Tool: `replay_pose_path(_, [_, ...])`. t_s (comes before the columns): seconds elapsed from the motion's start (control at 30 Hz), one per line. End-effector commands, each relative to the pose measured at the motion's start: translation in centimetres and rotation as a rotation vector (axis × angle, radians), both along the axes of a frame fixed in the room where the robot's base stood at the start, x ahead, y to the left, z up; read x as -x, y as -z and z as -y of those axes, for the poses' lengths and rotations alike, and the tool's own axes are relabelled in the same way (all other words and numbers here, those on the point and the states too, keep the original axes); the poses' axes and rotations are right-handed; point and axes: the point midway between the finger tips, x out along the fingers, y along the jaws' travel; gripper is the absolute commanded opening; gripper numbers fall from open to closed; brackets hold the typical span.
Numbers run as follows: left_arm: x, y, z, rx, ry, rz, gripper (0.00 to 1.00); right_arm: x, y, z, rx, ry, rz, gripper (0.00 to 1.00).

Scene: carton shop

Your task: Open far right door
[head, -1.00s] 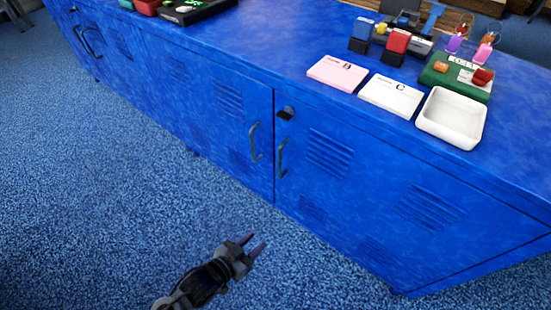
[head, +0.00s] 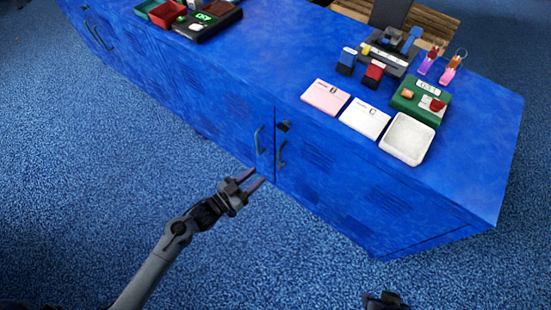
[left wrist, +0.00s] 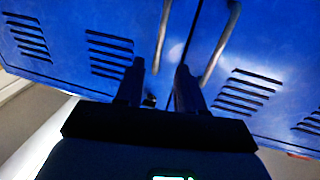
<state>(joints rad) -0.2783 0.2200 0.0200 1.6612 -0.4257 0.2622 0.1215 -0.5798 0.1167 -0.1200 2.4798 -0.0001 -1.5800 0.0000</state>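The far right door (head: 340,185) of the blue cabinet is shut flush with its neighbour. It has louvre slots, a dark upright handle (head: 282,154) by the seam and a small dark lock (head: 284,126) above. The neighbouring door's handle (head: 259,140) is just left of the seam. My left gripper (head: 253,179) is open and empty, in front of the doors and below the handles in the picture. The left wrist view shows its parted fingers (left wrist: 160,85) and two bar handles; which is which I cannot tell. A dark part, likely my right gripper (head: 385,300), shows at the bottom edge.
Blue carpet (head: 90,190) in front is clear.

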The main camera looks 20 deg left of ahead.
Motion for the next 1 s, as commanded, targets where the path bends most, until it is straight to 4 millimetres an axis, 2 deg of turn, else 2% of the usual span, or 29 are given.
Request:
replay_pose_path(0.3, [-4.6, 0.3, 2.3, 0.002, -0.001, 0.002, 0.38, 0.0, 2.2, 0.0, -0.002, 0.001, -0.001, 0.43])
replay_pose_path(0.5, [-6.9, 0.2, 3.5, 0.001, 0.000, 0.002, 0.38, 0.0, 3.1, 0.0, -0.001, 0.001, -0.002, 0.43])
replay_pose_path(0.7, [-8.1, 0.1, 4.1, 0.000, -0.001, 0.000, 0.38, 0.0, 3.5, 0.1, 0.006, -0.003, -0.001, 0.43])
replay_pose_path(1.0, [-8.3, 0.0, 4.2, 0.000, 0.000, -0.001, 0.38, 0.0, 3.4, 0.2, 0.008, -0.006, -0.001, 0.43])
